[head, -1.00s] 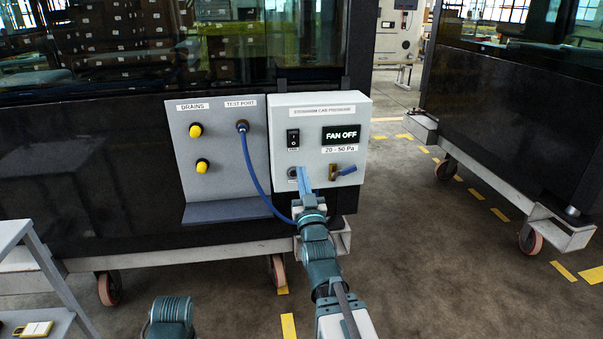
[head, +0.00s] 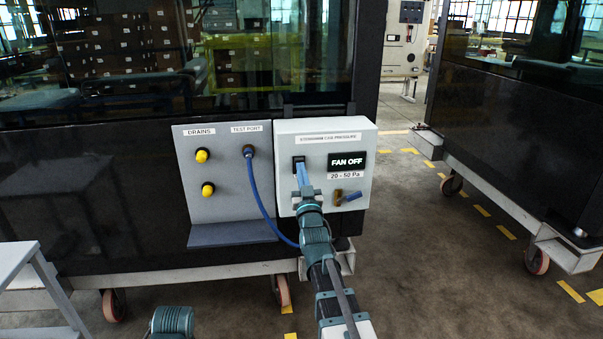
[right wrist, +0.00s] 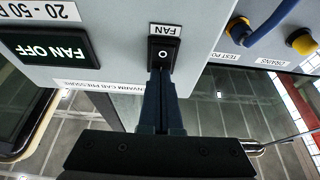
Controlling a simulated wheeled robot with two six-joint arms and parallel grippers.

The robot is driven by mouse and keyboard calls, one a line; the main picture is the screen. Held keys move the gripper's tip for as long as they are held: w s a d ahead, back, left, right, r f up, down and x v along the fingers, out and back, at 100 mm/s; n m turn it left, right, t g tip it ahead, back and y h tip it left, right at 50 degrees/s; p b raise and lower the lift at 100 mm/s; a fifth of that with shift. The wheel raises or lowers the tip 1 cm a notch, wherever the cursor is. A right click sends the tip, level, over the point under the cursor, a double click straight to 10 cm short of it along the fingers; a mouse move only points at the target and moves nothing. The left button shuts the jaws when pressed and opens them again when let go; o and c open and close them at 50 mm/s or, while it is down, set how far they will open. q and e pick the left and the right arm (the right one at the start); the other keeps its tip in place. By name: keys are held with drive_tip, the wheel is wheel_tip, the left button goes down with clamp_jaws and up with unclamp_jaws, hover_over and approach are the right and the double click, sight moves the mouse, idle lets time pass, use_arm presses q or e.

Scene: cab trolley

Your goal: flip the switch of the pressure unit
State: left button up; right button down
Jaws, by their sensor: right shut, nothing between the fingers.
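The pressure unit (head: 365,203) is a light grey box on the dark cab wall, with a lit display (head: 347,161) reading FAN OFF. Its black rocker switch shows in the right wrist view (right wrist: 163,53), under a FAN label and with a white circle mark. My right gripper (head: 300,166) is shut and empty, its blue fingertips right at the switch. In the right wrist view the fingertips (right wrist: 161,74) overlap the switch's edge nearest them; I cannot tell whether they touch it. In the head view the fingers hide part of the switch. My left gripper is out of view.
A grey panel (head: 222,205) with yellow drain caps (head: 202,155) and a test port stands left of the unit. A blue hose (head: 255,190) hangs from the port. A brass valve with a blue handle (head: 352,197) sits below the display. Open floor lies to the right.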

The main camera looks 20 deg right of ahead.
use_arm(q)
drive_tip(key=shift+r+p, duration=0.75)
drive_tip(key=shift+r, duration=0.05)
use_arm(e)
drive_tip(key=shift+w+d+r+g, duration=0.1)
drive_tip(key=shift+w+r+g, duration=0.1)
drive_tip(key=shift+w+g, duration=0.1)
drive_tip(key=shift+s, duration=0.15)
